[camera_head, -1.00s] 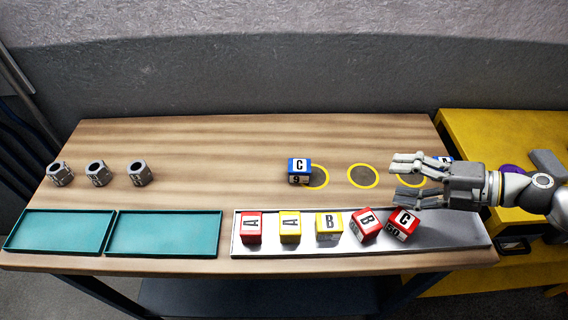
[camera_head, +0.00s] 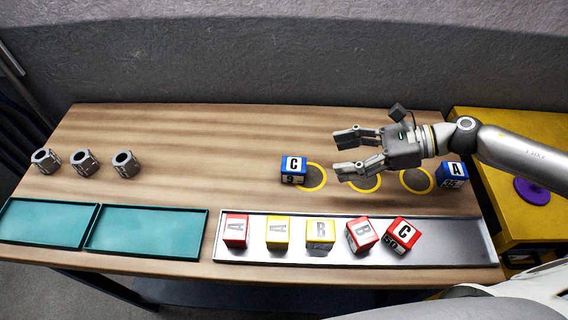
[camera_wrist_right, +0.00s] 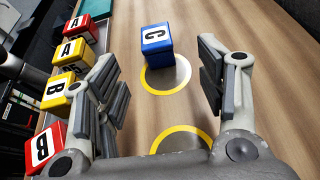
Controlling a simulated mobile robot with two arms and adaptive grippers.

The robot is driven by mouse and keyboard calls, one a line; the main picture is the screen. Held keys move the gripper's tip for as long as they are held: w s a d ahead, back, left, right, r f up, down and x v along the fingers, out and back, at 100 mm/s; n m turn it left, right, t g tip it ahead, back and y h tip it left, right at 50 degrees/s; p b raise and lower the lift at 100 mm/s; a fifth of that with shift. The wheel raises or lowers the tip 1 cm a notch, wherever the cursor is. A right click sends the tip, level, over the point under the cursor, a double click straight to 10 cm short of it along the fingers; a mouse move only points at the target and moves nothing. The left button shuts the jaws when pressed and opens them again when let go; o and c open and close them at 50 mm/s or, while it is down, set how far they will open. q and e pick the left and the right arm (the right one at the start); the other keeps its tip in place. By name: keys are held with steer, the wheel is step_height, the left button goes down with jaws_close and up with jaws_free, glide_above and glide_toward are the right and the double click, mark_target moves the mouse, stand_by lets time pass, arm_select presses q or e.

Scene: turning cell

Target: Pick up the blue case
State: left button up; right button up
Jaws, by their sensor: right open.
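A blue case (camera_head: 293,169) marked C stands on the wooden table at the left edge of a yellow-ringed circle. My left gripper is not in view.
A metal tray (camera_head: 450,240) in front holds several red and yellow cases (camera_head: 278,232). Two teal trays (camera_head: 148,232) lie at the front left. Three grey hex parts (camera_head: 83,163) stand at the left. The table between them and the blue C case is clear.

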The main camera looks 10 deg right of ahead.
mark_target(300, 164)
steer(key=shift+w+a+f, duration=0.1)
steer(key=shift+w+a, duration=0.1)
steer(key=shift+a, duration=0.4)
steer(key=p+x, duration=0.1)
steer(key=x, duration=0.2)
steer(key=shift+a+p, duration=0.2)
steer(key=shift+p, duration=0.2)
steer(key=shift+w+a+f, duration=0.2)
steer(key=shift+a+f, duration=0.15)
steer(key=shift+a, duration=0.1)
steer(key=p+x, duration=0.3)
steer(key=x, duration=0.1)
steer(key=shift+s+a, duration=0.15)
steer(key=shift+a, duration=0.15)
steer(key=shift+a+f, duration=0.25)
steer(key=shift+a, duration=0.05)
steer(key=c, duration=1.1)
steer(key=shift+c, duration=0.5)
steer(key=shift+r, duration=0.1)
